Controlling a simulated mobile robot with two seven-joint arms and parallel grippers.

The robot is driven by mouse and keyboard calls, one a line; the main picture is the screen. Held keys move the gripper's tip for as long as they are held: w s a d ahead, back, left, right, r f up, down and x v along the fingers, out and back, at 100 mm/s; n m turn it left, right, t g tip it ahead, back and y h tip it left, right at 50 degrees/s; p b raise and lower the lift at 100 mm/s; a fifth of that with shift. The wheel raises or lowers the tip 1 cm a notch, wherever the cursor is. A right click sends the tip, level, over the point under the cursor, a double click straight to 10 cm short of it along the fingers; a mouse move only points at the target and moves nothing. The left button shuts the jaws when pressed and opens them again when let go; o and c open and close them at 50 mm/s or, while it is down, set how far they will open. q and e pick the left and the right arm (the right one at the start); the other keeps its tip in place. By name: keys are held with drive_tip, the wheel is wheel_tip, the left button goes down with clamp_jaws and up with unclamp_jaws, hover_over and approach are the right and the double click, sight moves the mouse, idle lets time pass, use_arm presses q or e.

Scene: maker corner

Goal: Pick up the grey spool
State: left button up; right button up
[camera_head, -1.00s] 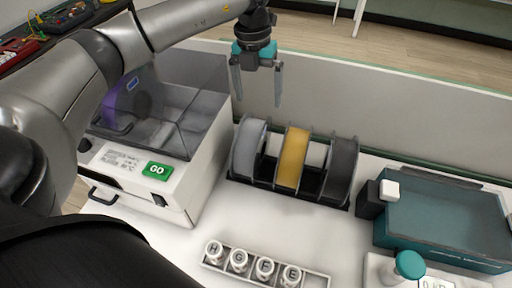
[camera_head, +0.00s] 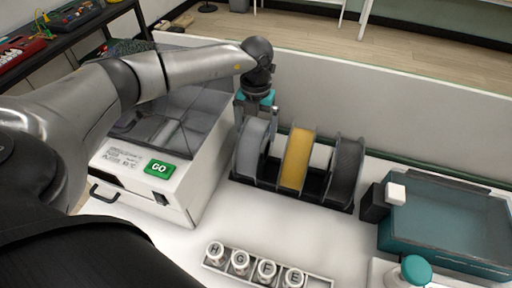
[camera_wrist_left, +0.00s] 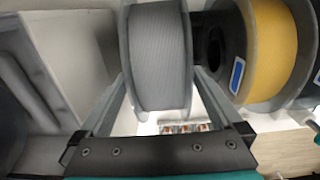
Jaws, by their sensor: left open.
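The grey spool (camera_head: 250,148) stands upright at the left end of a black rack (camera_head: 312,200), beside a yellow spool (camera_head: 296,160) and a dark spool (camera_head: 345,168). My left gripper (camera_head: 256,112) is open just behind and above the grey spool in the head view. In the left wrist view the grey spool (camera_wrist_left: 159,58) lies between the two spread fingers (camera_wrist_left: 160,90), with the yellow spool (camera_wrist_left: 270,50) to the right. I cannot tell whether a finger touches the spool. My right gripper is not in view.
A white machine with a clear lid and a GO button (camera_head: 159,167) stands close on the left. A teal lidded box (camera_head: 450,225) is at the right. A tray of lettered jars (camera_head: 265,270) lies in front. A low wall (camera_head: 400,115) runs behind.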

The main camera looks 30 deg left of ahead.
use_arm(q)
wheel_tip(320, 180, down, 3)
drive_tip(key=shift+r, duration=0.3)
clamp_jaws()
drive_tip(key=shift+w+r, duration=0.1)
drive_tip(key=shift+w, duration=0.05)
idle(0.7)
